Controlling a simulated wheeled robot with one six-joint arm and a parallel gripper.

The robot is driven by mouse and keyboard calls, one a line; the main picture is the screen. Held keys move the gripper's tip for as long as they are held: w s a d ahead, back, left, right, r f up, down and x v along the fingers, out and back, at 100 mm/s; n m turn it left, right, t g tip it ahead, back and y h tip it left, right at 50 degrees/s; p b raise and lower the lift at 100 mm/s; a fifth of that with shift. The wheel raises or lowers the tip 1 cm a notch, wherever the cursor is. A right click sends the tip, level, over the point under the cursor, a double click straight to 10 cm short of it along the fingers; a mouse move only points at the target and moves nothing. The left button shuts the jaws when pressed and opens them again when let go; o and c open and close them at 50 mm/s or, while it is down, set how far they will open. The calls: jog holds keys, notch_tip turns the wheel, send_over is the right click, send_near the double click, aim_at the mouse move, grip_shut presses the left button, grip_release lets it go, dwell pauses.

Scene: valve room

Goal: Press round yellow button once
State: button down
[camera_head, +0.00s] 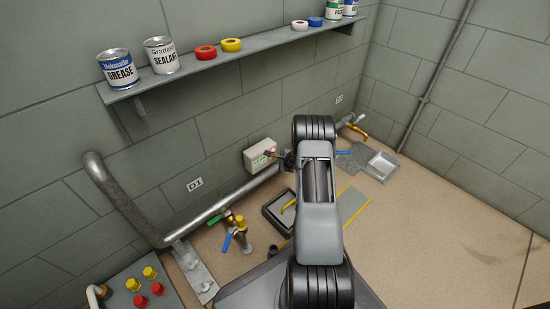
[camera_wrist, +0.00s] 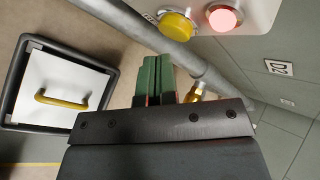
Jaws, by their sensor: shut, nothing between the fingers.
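A round yellow button (camera_wrist: 175,26) is at the top of the wrist view on a pale box (camera_wrist: 258,10), beside a round red button (camera_wrist: 222,18) that looks lit. My gripper (camera_wrist: 158,62) is shut and empty. Its green fingertips point toward the box, below and left of the yellow button in the picture, with a visible gap and a grey pipe (camera_wrist: 160,30) between. In the head view a white wall box (camera_head: 259,154) shows just left of my arm, its button faces too small to tell. My gripper is mostly hidden there.
The wall pipe (camera_head: 215,208) and valves with green and blue handles (camera_head: 227,238) lie below the box. A hatch with a yellow handle (camera_wrist: 60,100) is left of my gripper. A shelf (camera_head: 225,71) holds cans and tape.

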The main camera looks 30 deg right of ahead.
jog(key=shift+w, duration=0.15)
dwell(0.6)
jog(key=shift+w+a+f, duration=0.1)
jog(key=shift+w, duration=0.2)
jog(key=shift+w, duration=0.4)
dwell(0.7)
jog(key=shift+s, duration=0.85)
jog(key=shift+s+d, duration=0.2)
jog(key=shift+s, duration=0.6)
jog(key=shift+s+d, duration=0.15)
jog(key=shift+s, duration=0.7)
jog(key=shift+s+d, duration=0.2)
jog(key=shift+s, duration=0.6)
